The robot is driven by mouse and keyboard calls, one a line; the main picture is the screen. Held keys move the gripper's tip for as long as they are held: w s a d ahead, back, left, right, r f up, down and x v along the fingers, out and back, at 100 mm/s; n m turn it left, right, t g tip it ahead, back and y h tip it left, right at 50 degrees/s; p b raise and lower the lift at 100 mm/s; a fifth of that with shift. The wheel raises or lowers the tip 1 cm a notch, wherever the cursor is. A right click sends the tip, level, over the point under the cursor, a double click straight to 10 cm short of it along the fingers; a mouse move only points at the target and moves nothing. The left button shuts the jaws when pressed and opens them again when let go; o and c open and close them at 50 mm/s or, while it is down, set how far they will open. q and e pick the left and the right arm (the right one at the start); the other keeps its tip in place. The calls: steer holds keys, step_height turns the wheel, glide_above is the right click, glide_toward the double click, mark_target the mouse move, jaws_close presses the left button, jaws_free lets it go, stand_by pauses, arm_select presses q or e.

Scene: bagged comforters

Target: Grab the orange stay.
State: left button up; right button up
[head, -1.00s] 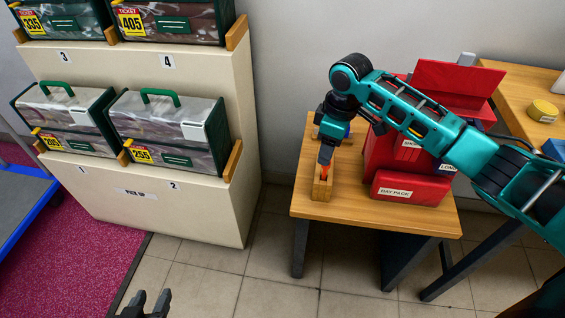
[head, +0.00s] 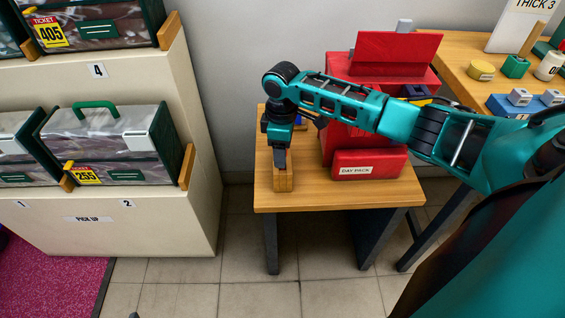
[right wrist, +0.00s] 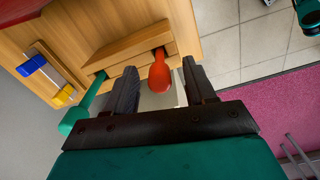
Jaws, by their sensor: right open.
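The orange stay (right wrist: 159,76) has a rounded orange end and shows between the fingers of my right gripper (right wrist: 159,68) in the right wrist view. The fingers are open, one on each side of it, with gaps showing. The stay stands at a slot of a wooden holder (right wrist: 125,48). In the head view my right gripper (head: 279,168) points down at the holder (head: 285,183) on the small table and hides the stay. Only a dark tip, likely of my left gripper (head: 133,315), shows at the bottom edge.
A red box labelled DAY PACK (head: 368,168) and a larger red case stand right of the holder. A green rounded thing (right wrist: 75,120) and a blue and yellow item (right wrist: 33,65) are near the holder. Shelves with bagged comforters (head: 110,145) stand at the left.

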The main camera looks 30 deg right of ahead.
step_height(320, 180, down, 3)
steer(key=shift+r, duration=0.15)
jaws_close()
stand_by(0.4)
